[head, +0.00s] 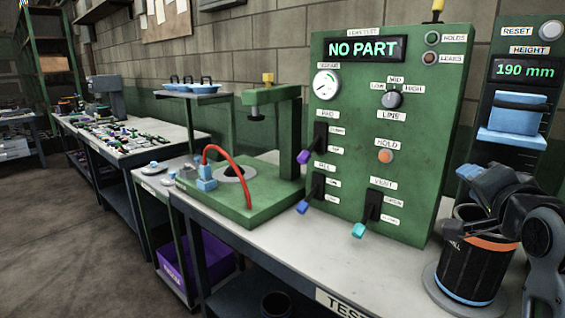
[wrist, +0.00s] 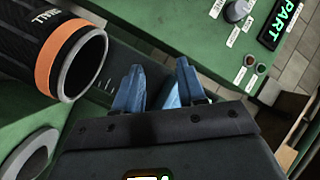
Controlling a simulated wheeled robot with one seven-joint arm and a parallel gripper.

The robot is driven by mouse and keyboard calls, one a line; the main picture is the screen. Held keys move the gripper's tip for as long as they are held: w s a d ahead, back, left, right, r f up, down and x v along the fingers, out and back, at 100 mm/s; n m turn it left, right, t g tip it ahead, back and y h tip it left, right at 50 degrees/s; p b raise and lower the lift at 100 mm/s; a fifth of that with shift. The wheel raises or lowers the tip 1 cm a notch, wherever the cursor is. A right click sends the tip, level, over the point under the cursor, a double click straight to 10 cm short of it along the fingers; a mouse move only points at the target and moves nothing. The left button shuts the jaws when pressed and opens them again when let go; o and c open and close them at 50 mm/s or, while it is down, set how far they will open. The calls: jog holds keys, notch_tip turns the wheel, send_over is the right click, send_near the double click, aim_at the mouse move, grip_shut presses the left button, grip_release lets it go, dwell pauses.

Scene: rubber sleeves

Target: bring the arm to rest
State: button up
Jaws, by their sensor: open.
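My gripper (head: 478,182) is at the right of the head view, in front of the height gauge and above a black container with an orange band (head: 472,262). In the wrist view its two blue fingers (wrist: 157,90) stand apart, with no part gripped between them. The container also shows in the wrist view (wrist: 44,50), left of the fingers and apart from them, its round mouth open. In the head view my arm hides part of its upper end.
The green test panel (head: 448,125) reads "NO PART" and has several levers. A green press stand (head: 262,200) with a red hose (head: 240,170) is left of it. The height gauge (head: 524,70) reads 190 mm. The bench front (head: 300,262) has free room.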

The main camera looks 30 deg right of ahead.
jog(key=s+a+f+n+t+y, duration=0.1)
jog(key=s+a+f+n+y, duration=0.1)
jog(key=s+a+f+n, duration=0.3)
jog(key=a+f+n+y, duration=0.2)
jog(key=a+f+n, duration=0.1)
jog(key=a+f, duration=0.3)
jog(key=s+a+f+n+t+y, duration=0.1)
jog(key=s+a+f+n, duration=0.2)
jog(key=a+f, duration=0.3)
jog(key=s+a+f+n+y, duration=0.1)
jog(key=s+a+n+y, duration=0.1)
jog(key=s+a, duration=0.4)
jog(key=s+a+f+n+y, duration=0.2)
jog(key=s+a+n, duration=0.3)
jog(key=s, duration=0.8)
jog(key=shift+s+a+y, duration=0.2)
jog(key=shift+a+y, duration=0.4)
jog(key=shift+a, duration=0.45)
